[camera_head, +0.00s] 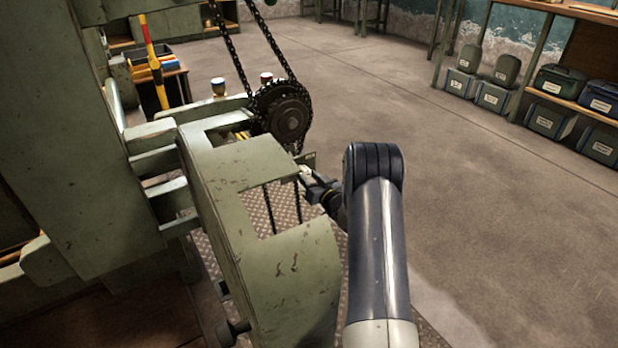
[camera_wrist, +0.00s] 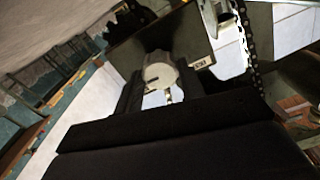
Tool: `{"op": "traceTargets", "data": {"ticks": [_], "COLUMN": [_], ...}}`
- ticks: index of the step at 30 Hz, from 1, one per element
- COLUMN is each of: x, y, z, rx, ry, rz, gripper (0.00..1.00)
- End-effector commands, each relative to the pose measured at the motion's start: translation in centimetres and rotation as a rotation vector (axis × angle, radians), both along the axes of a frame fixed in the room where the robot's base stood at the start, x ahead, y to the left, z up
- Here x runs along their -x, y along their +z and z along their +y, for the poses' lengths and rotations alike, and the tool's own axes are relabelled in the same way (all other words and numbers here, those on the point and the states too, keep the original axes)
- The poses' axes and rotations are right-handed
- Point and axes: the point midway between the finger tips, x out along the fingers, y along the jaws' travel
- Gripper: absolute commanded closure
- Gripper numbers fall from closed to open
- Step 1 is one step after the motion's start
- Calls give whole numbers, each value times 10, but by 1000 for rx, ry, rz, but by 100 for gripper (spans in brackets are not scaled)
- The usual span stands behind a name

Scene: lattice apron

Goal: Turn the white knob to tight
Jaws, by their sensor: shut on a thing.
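The white knob (camera_wrist: 160,71) shows in the wrist view as a pale round piece in front of a dark plate (camera_wrist: 140,48). My gripper (camera_wrist: 160,88) is shut on it, with a dark finger on either side. A small white label (camera_wrist: 201,63) with dark lettering sits just right of the knob; I cannot read it. In the head view, a bit of the white knob (camera_head: 305,173) shows at the tip of my gripper (camera_head: 311,182), beside the green machine housing (camera_head: 245,215). The knob's pointer and exact setting cannot be made out.
A black chain (camera_head: 285,55) runs over a dark sprocket (camera_head: 283,112) just above the knob; the chain also shows in the wrist view (camera_wrist: 247,38). The green housing stands close on the left. The concrete floor (camera_head: 490,210) to the right is clear, with shelved bins (camera_head: 560,85) beyond.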

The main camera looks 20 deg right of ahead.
Motion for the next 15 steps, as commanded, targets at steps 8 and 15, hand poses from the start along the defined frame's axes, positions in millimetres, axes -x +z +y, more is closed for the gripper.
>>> {"op": "traceTargets", "data": {"ticks": [8, 15], "x": [0, 0], "y": [0, 0], "z": [0, 0], "rx": [-3, -2], "ry": [-1, 0], "rz": [1, 0], "gripper": [85, 47]}}
